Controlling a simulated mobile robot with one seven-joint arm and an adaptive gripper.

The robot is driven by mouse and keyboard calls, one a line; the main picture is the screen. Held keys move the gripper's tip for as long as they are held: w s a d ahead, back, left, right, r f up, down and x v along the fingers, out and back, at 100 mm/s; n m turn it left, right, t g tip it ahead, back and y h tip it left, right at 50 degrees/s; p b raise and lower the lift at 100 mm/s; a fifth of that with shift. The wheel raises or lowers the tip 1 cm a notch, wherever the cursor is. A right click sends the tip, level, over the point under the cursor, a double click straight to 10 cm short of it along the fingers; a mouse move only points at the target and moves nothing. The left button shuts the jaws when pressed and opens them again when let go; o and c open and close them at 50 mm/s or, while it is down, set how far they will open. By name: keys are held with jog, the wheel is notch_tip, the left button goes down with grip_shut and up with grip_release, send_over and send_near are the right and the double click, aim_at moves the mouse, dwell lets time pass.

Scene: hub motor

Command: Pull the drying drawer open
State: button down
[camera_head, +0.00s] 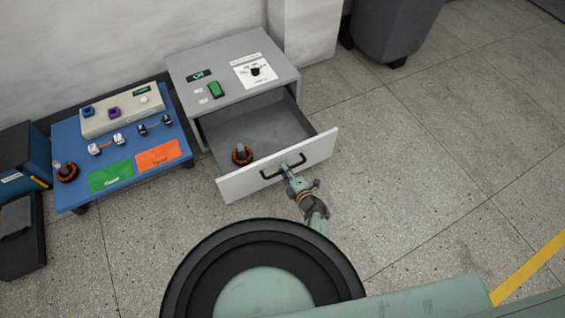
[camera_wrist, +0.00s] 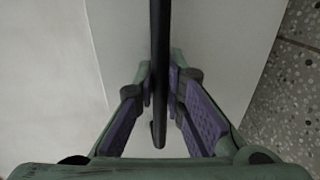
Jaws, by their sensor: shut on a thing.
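The drying drawer (camera_head: 253,128) stands pulled out from its grey cabinet (camera_head: 232,62), with its inside showing. Its white front panel (camera_head: 243,183) carries a dark bar handle (camera_head: 269,176). My gripper (camera_head: 287,169) is at the right part of the handle, in front of the panel. In the wrist view the handle (camera_wrist: 159,60) runs between the two purple-padded fingers of my gripper (camera_wrist: 161,92), which are shut on it.
A blue workbench (camera_head: 76,165) on the left holds a tester box, green and orange mats, small connectors and another copper-ringed part (camera_head: 66,172). A grey bin (camera_head: 392,28) stands at the back. Tiled floor right of the drawer is clear.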

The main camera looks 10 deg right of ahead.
jog(key=shift+s, duration=0.1)
jog(key=c, duration=1.6)
grip_release()
jog(key=shift+c, duration=0.2)
jog(key=shift+s+d, duration=0.1)
